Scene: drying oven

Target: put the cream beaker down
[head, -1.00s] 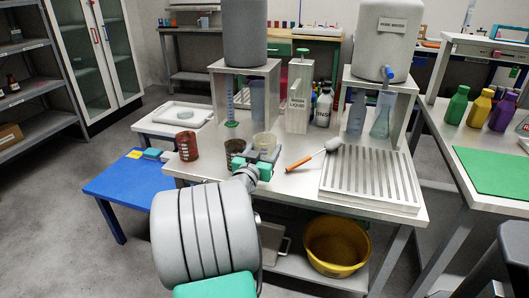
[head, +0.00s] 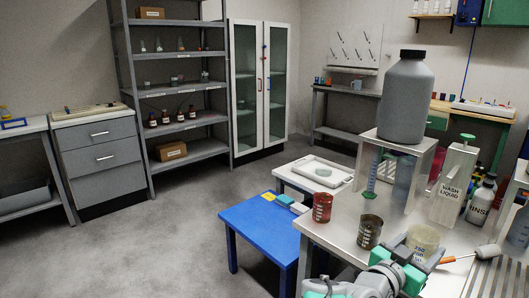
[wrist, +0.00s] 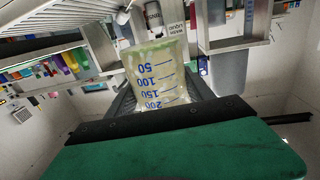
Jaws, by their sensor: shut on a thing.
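The cream beaker (head: 424,238) is at the right of the head view, above or on the steel table (head: 342,240); whether its base touches the top is hidden. My gripper (head: 412,258) is shut on it. The wrist view shows the beaker (wrist: 155,78) close up, cloudy cream with blue marks that appear upside down. A dark brown beaker (head: 369,232) stands on the table just left of my gripper. A red beaker (head: 322,208) stands farther left, near the table's corner.
A low blue table (head: 255,225) holds a teal and grey block (head: 291,203) and a yellow note. A white tray (head: 312,174) stands behind it. An orange-handled tool (head: 460,258) lies right of the beaker. The wash liquid container (head: 453,185) stands behind. Open floor lies left.

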